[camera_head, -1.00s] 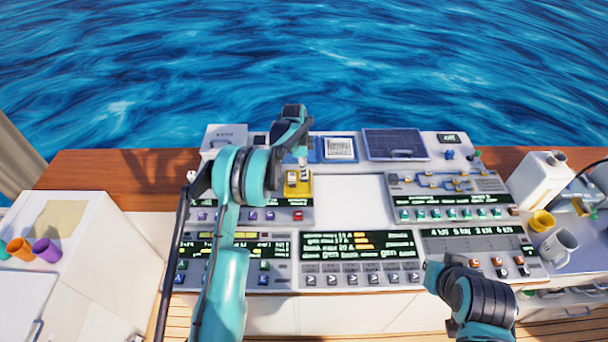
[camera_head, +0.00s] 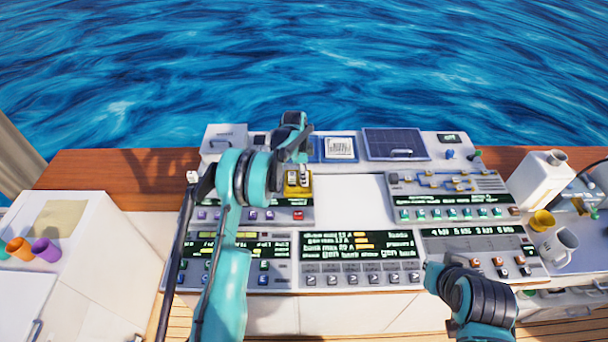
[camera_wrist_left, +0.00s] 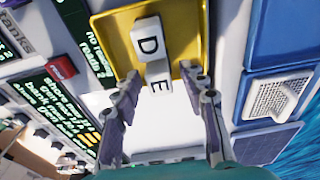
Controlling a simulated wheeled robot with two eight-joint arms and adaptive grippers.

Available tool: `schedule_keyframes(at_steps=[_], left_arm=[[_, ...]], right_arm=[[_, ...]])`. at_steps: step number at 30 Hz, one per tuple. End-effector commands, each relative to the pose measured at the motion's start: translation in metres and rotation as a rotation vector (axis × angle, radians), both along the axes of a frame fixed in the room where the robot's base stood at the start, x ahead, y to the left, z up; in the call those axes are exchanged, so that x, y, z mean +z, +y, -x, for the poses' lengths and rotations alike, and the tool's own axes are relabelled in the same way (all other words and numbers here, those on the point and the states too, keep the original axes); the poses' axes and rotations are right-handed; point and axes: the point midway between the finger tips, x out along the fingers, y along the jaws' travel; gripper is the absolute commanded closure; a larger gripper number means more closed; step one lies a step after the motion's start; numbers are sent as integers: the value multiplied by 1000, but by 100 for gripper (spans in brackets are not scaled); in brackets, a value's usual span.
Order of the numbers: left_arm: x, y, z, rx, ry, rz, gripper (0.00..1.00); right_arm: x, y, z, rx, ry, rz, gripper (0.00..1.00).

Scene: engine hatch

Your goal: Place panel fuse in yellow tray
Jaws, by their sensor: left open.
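The yellow tray (camera_head: 291,190) sits on the console, partly hidden behind my left gripper. It shows larger in the left wrist view (camera_wrist_left: 189,22). Two white lettered pieces show there: one marked D (camera_wrist_left: 148,37) over the tray and one marked E (camera_wrist_left: 159,75) at its near edge. I cannot tell which is the panel fuse or whether they are joined. My left gripper (camera_wrist_left: 160,82) is open, with one finger on each side of the E piece and visible gaps beside it. In the head view my left gripper (camera_head: 299,160) is over the tray.
A blank white panel (camera_head: 350,202) lies right of the tray. Switch panels (camera_head: 360,260) fill the console front. A white jug (camera_head: 540,180), a yellow cup (camera_head: 541,221) and a white mug (camera_head: 558,246) stand at right. Coloured cups (camera_head: 46,249) are at left.

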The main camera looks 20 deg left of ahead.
Motion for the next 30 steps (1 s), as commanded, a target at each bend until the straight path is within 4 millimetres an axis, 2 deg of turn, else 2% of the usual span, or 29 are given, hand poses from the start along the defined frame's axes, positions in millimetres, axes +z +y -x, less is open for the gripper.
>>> schedule_keyframes(at_steps=[5, 15, 23, 26, 30], left_arm=[[24, 3, 1, 0, 0, 0, 58], [97, 11, 4, 1, 0, 0, 58], [126, 13, 7, 12, -4, -1, 58], [147, 10, 17, 65, -21, -5, 58], [195, 2, 50, 216, -71, -11, 58]], right_arm=[[4, 0, 0, 0, 0, 0, 100], [8, 0, 0, 0, 0, 0, 100], [10, 0, 0, 0, 0, 0, 100], [10, 0, 0, 0, 0, 0, 100], [10, 0, 0, 0, 0, 0, 100]])
